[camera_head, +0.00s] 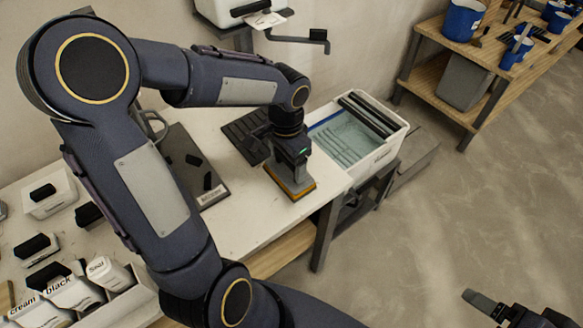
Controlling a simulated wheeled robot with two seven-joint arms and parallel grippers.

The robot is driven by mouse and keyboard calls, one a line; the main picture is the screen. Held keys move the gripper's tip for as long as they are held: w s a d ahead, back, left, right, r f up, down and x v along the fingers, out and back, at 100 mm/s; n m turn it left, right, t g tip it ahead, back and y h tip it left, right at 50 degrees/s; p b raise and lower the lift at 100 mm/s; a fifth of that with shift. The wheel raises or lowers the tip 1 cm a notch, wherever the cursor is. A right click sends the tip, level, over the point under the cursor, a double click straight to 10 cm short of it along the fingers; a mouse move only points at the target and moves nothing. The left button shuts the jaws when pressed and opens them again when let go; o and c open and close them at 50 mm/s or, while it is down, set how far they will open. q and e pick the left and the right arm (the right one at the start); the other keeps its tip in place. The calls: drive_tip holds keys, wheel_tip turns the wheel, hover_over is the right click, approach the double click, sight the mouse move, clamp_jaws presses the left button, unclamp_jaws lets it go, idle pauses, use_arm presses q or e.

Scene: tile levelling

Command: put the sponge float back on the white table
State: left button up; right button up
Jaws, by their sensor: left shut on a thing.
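The sponge float (290,182) is a flat block with a dark top and a yellow-orange edge. It is at the right part of the white table (243,217), just left of the white wash tub. My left gripper (291,166) points down above it and is shut on its upper part. The float looks at or very near the table surface; I cannot tell whether it touches. The fingertips are partly hidden. My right gripper (515,309) shows at the bottom right edge, away from the table, cut off by the frame.
A white wash tub (388,150) with water and dark rollers stands right of the float. A dark ribbed mat (241,135) and a dark tray (183,150) lie to the left. Labelled containers (75,292) fill the front left. A wooden shelf (440,72) with blue buckets stands at back right.

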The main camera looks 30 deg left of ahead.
use_arm(q)
drive_tip(key=shift+w+d+f, duration=0.1)
drive_tip(key=shift+w+f, duration=0.6)
drive_tip(key=shift+f, duration=0.2)
wheel_tip(320, 180, down, 3)
drive_tip(key=shift+w+f, duration=0.15)
drive_tip(key=shift+f+b, duration=0.15)
drive_tip(key=shift+b, duration=0.15)
drive_tip(key=o, duration=1.2)
